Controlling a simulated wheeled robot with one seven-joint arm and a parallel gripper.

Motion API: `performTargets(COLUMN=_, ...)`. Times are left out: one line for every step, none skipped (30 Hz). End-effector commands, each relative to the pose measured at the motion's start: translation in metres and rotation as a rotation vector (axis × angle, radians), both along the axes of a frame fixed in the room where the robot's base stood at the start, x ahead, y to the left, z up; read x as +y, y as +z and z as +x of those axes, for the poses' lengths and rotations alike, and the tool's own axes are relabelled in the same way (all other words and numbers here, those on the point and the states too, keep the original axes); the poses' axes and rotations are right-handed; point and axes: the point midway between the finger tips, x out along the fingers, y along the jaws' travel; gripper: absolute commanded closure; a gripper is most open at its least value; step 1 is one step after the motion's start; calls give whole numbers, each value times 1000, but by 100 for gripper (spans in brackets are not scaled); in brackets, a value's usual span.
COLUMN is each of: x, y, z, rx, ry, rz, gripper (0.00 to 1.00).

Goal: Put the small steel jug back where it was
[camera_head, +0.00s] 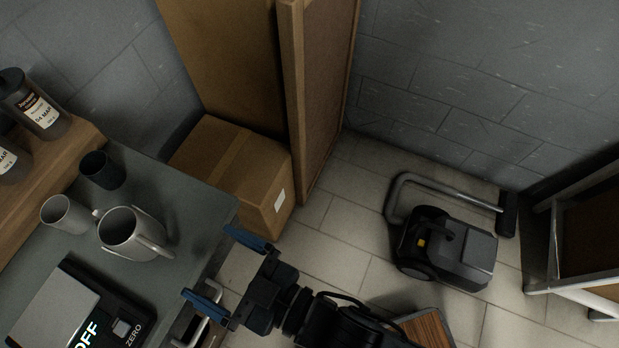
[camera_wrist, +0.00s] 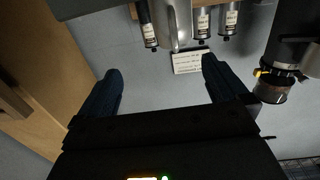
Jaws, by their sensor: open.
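A steel jug (camera_head: 125,232) with a handle on its right stands upright on the grey counter (camera_head: 190,215) in the head view. A smaller light grey cup (camera_head: 62,213) stands just left of it, and a dark cup (camera_head: 102,172) stands behind. I cannot tell for sure which is the small steel jug. My gripper (camera_head: 210,264) is open and empty, to the right of the jug by the counter's right edge, apart from it. In the wrist view, nothing is between the fingers (camera_wrist: 162,68); a grey metal vessel (camera_wrist: 180,18) shows partly beyond them.
A black scale (camera_head: 118,318) reading OFF and ZERO lies at the counter front. Labelled jars (camera_head: 38,108) stand on a wooden shelf (camera_head: 60,160). A cardboard box (camera_head: 235,170) is behind the counter. A black wheeled machine (camera_head: 445,245) is on the floor to the right.

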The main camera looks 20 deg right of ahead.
Motion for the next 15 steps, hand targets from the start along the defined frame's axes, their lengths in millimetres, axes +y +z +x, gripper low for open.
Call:
performTargets(x=-25, y=-3, z=-2, rx=14, ry=-42, rz=-12, gripper=0)
performTargets(x=-41, y=-5, z=-3, rx=21, ry=-69, rz=-18, gripper=0)
performTargets(x=-63, y=-5, z=-7, rx=32, ry=-108, rz=-24, gripper=0)
performTargets(x=-80, y=-5, z=-10, rx=41, ry=-140, rz=-30, gripper=0)
performTargets(x=-97, y=-4, z=-14, rx=49, ry=-173, rz=-36, gripper=0)
performTargets(x=-119, y=-2, z=-21, rx=61, ry=-216, rz=-43, gripper=0)
performTargets(x=-135, y=0, z=-26, rx=71, ry=-249, rz=-47, gripper=0)
performTargets(x=-149, y=3, z=-32, rx=79, ry=-281, rz=-53, gripper=0)
performTargets(x=-168, y=6, z=-41, rx=90, ry=-323, rz=-59, gripper=0)
performTargets(x=-181, y=10, z=-48, rx=101, ry=-356, rz=-62, gripper=0)
performTargets(x=-194, y=13, z=-55, rx=110, ry=-388, rz=-67, gripper=0)
performTargets(x=-210, y=19, z=-65, rx=121, ry=-430, rz=-73, gripper=0)
performTargets(x=-221, y=24, z=-72, rx=131, ry=-462, rz=-75, gripper=0)
performTargets(x=-231, y=29, z=-80, rx=140, ry=-494, rz=-80, gripper=0)
performTargets(x=-245, y=36, z=-91, rx=153, ry=-537, rz=-86, gripper=0)
